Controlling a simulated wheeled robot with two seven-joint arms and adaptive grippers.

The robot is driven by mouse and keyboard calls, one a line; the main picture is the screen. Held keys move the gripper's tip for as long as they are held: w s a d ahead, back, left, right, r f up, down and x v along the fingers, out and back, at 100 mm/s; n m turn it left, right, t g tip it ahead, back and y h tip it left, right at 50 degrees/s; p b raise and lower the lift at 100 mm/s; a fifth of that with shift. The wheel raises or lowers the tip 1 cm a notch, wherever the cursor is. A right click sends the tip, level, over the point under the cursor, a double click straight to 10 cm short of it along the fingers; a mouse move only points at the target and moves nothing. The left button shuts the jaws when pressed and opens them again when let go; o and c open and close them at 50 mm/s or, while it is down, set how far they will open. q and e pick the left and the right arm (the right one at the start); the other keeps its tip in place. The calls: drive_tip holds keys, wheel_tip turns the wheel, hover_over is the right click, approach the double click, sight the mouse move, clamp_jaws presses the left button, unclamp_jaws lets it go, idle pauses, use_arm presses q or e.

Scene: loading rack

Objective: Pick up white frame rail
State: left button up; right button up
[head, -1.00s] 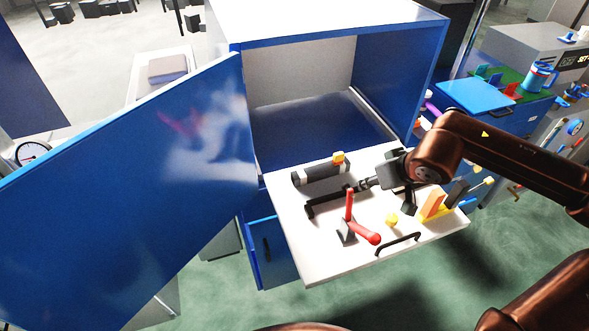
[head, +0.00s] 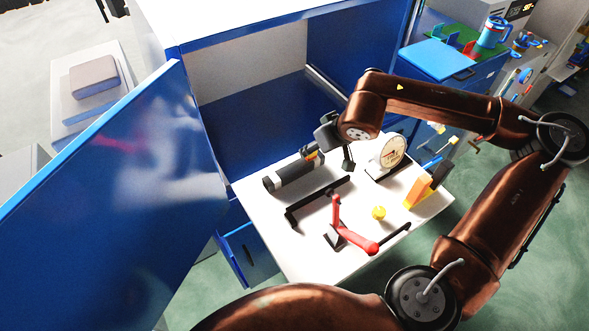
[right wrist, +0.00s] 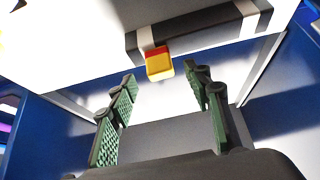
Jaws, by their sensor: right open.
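I cannot single out a white frame rail for certain. A pale rail (head: 325,83) runs along the inner right side of the blue cabinet (head: 160,75). A dark cylinder with white bands (head: 292,170) lies at the back left of the white pull-out shelf (head: 290,250); it crosses the top of the right wrist view (right wrist: 200,32). My right gripper (head: 328,157) is open and empty above the shelf's back, close to the cylinder. In the right wrist view its fingers (right wrist: 165,78) stand apart below a red and yellow block (right wrist: 159,63). My left gripper is out of view.
The shelf also holds a black bar (head: 318,200), a red lever (head: 352,235), a yellow knob (head: 379,212), a round dial (head: 391,152) and an orange block (head: 417,191). The open blue door (head: 100,210) fills the left. The cabinet interior looks empty.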

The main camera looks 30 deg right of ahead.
drive_tip(key=x, duration=0.2)
drive_tip(key=shift+w+a+f, duration=0.1)
drive_tip(key=shift+w+f, duration=0.05)
drive_tip(key=shift+f, duration=0.1)
drive_tip(key=shift+w+f, duration=0.1)
drive_tip(key=shift+f, duration=0.15)
drive_tip(key=c, duration=0.8)
clamp_jaws()
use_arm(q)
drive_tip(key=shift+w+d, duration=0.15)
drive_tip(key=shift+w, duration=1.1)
